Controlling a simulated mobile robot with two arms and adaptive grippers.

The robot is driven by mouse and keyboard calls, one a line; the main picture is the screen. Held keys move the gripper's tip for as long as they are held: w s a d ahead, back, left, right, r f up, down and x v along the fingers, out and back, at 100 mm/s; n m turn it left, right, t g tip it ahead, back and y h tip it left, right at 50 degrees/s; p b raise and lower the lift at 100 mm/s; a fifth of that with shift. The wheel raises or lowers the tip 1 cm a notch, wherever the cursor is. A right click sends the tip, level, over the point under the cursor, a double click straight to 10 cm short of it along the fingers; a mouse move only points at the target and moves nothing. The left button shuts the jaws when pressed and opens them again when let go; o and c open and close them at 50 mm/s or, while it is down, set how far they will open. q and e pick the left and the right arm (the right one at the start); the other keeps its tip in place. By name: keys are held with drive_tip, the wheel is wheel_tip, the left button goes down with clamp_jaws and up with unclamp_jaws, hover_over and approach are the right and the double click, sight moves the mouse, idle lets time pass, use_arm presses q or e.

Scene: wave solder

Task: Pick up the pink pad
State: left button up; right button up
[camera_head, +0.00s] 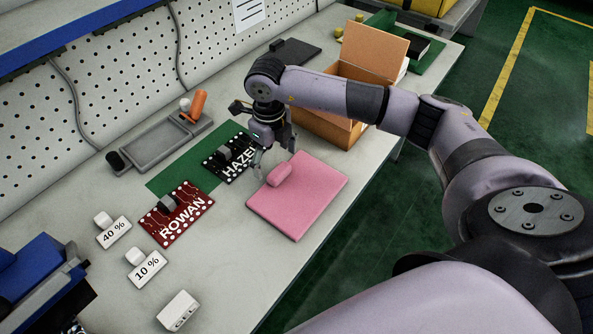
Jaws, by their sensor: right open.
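The pink pad (308,199) lies flat on the light workbench. A smaller pink block (279,175) sits on its upper left part. My right gripper (271,165) points down over the pad's upper left edge, with its fingers apart beside the small pink block. One finger hides part of the pad's far edge, and I cannot tell whether the fingers touch the block. My left gripper is out of view.
A black board marked HAZEL (231,160) lies just left of the gripper, and a red board marked ROWAN (177,214) lies nearer. An open cardboard box (325,126) stands behind my right arm. White blocks with 40 % (114,232) and 10 % (149,269) labels stand at the left.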

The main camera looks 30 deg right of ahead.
sight(276, 168)
drive_tip(key=f, duration=0.2)
drive_tip(key=f+p, duration=0.1)
drive_tip(key=shift+d+f, duration=0.25)
drive_tip(key=shift+f, duration=0.45)
drive_tip(key=shift+c, duration=0.2)
drive_tip(key=c, duration=1)
drive_tip(key=shift+r, duration=0.15)
wheel_tip(276, 168, up, 20)
drive_tip(key=b, duration=0.2)
drive_tip(key=shift+b, duration=0.4)
